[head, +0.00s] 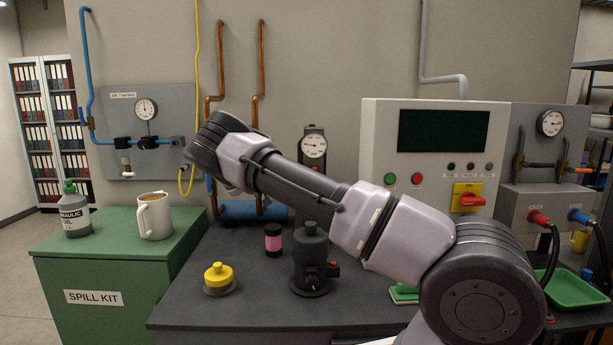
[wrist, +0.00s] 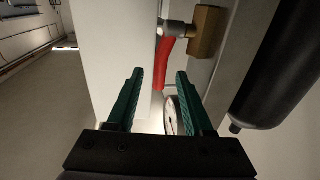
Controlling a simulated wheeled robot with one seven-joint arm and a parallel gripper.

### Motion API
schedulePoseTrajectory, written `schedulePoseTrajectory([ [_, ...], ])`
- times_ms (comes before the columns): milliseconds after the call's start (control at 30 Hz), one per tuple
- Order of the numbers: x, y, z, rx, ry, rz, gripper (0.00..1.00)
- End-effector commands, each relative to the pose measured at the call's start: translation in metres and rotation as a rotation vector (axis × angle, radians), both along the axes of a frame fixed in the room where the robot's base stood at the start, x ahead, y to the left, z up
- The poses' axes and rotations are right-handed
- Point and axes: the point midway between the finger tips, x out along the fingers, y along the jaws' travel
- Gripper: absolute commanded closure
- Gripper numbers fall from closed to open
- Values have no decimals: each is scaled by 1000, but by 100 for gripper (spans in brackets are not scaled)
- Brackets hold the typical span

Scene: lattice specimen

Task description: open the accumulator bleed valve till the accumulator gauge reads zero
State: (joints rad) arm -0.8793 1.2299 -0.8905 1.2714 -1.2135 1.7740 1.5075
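In the wrist view my gripper (wrist: 157,88) is open, its two green fingers apart with nothing between them. A red handle (wrist: 162,62) is beyond the fingertips, by a metal fitting and a brass block (wrist: 206,32); it may be the bleed valve. Part of a round gauge (wrist: 172,116) shows between the fingers; its reading is not legible. A large black cylinder (wrist: 275,70), perhaps the accumulator, is at the right. In the head view a gauge (head: 313,146) on a dark mount stands behind my arm, its needle off to one side. My fingers are hidden there.
A grey control cabinet (head: 436,140) stands right of centre. The dark bench (head: 190,313) bears a yellow-capped item (head: 218,279), a pink-labelled jar (head: 273,240) and a dark cylindrical device (head: 311,255). A mug (head: 153,216) and an oil bottle (head: 74,212) stand on the green cabinet.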

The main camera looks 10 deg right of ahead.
Motion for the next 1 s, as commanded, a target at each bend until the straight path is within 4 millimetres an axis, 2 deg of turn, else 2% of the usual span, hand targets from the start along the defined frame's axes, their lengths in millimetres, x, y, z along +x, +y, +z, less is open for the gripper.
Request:
schedulePoseTrajectory([
  [233,0,0,0,0,-1,0,49],
  [333,1,7,0,0,-1,2,49],
  [467,0,28,0,-1,-3,3,49],
  [700,1,77,-1,-1,-4,3,49],
  [833,1,95,-1,-1,-3,1,49],
  [1000,0,107,-2,-1,-1,0,49],
])
